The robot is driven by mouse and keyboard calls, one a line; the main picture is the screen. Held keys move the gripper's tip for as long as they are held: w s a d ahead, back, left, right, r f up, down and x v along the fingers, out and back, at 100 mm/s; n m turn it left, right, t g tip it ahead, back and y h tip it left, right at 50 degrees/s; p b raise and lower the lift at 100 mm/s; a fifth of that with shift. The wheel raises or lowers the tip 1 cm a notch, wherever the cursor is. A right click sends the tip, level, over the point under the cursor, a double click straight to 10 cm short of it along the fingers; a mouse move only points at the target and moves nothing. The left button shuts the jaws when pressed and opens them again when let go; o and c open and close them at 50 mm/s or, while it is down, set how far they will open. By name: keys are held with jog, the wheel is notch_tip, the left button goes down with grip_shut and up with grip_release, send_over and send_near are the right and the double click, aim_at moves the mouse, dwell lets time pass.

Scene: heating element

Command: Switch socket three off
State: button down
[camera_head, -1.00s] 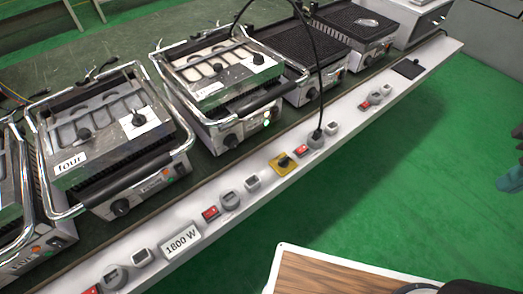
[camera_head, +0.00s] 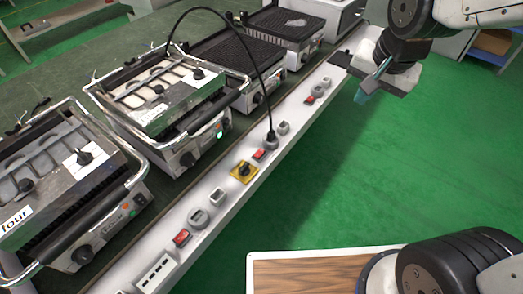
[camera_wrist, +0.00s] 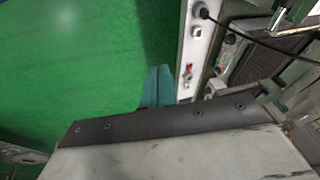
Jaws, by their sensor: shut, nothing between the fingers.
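A light grey rail carries sockets, each with a red rocker switch. In the head view one red switch (camera_head: 181,237) is beside an empty grey socket (camera_head: 199,219). Another red switch (camera_head: 258,155) is beside a socket holding a black-cabled plug (camera_head: 270,142). A third red switch (camera_head: 309,99) is farther along. No socket numbers are readable, so I cannot tell which is three. My gripper (camera_head: 370,88) is shut and empty, over the green floor right of the rail's far part. In the wrist view its teal fingers (camera_wrist: 158,86) are beside the rail, near a red switch (camera_wrist: 187,77).
A yellow plate with a black knob (camera_head: 243,171) sits on the rail. Contact grills, one with a "four" label (camera_head: 17,218), stand behind it on the dark green table. The black cable (camera_head: 240,45) arches above them. Open green floor (camera_head: 300,190) lies in front.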

jog(key=w+a+f+m+t, duration=0.1)
jog(key=w+a+f+m, duration=0.25)
jog(key=w+f, duration=0.35)
jog(key=m+t+y, duration=0.4)
jog(key=m, duration=0.7)
send_over(263, 153)
jog(key=s+a, duration=0.1)
notch_tip(263, 153, down, 22)
jog(key=shift+f, duration=0.15)
jog(key=shift+n, duration=0.25)
jog(key=shift+w+d+f, duration=0.15)
jog(key=shift+f, duration=1.3)
jog(key=shift+w+d+f, duration=0.1)
jog(key=shift+w+f, duration=0.05)
jog(key=shift+f, duration=1.3)
jog(key=shift+w+d+f, duration=0.15)
jog(key=shift+f, duration=1.3)
jog(key=shift+f, duration=0.1)
jog(key=shift+f, duration=0.3)
